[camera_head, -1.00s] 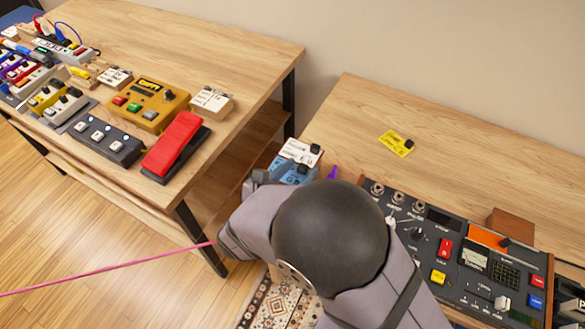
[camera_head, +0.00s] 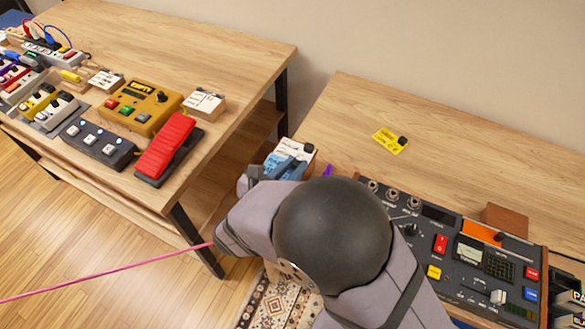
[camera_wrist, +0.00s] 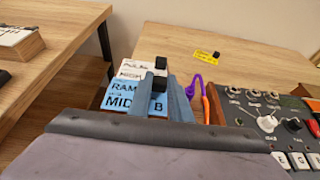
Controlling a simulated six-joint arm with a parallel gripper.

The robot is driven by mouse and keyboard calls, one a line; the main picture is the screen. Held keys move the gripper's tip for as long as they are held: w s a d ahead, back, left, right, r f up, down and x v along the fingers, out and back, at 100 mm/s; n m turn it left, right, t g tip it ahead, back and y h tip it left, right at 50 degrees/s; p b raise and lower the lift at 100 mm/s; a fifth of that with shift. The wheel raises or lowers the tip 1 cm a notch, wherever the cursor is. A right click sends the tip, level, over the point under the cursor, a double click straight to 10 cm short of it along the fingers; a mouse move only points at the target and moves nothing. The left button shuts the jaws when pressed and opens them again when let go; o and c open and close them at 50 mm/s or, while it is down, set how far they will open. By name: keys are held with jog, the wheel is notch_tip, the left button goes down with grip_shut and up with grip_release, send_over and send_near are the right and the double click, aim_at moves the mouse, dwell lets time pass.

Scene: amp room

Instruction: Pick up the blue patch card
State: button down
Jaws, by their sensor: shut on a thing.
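The blue patch card (camera_head: 272,163) is light blue with dark lettering and a black knob. It is at the left end of the right-hand table, in front of a white card (camera_head: 290,146). In the wrist view the blue patch card (camera_wrist: 123,92) shows lettering, with the white card (camera_wrist: 140,70) behind it. My gripper (camera_head: 286,169) is at the blue card and shut on it. In the wrist view its blue-grey fingers (camera_wrist: 165,100) stand at the card's right part, by the black knob. The fingers cover part of the card, so its underside is hidden.
A yellow card (camera_head: 386,140) lies further back on the right-hand table (camera_head: 455,140). A purple cable (camera_head: 327,170) and a dark control console (camera_head: 455,250) are close on the right. The left table (camera_head: 190,40) holds a red pedal (camera_head: 168,148) and several boxes. A gap separates the tables.

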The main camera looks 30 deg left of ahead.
notch_tip(320, 180, up, 9)
dwell(0.4)
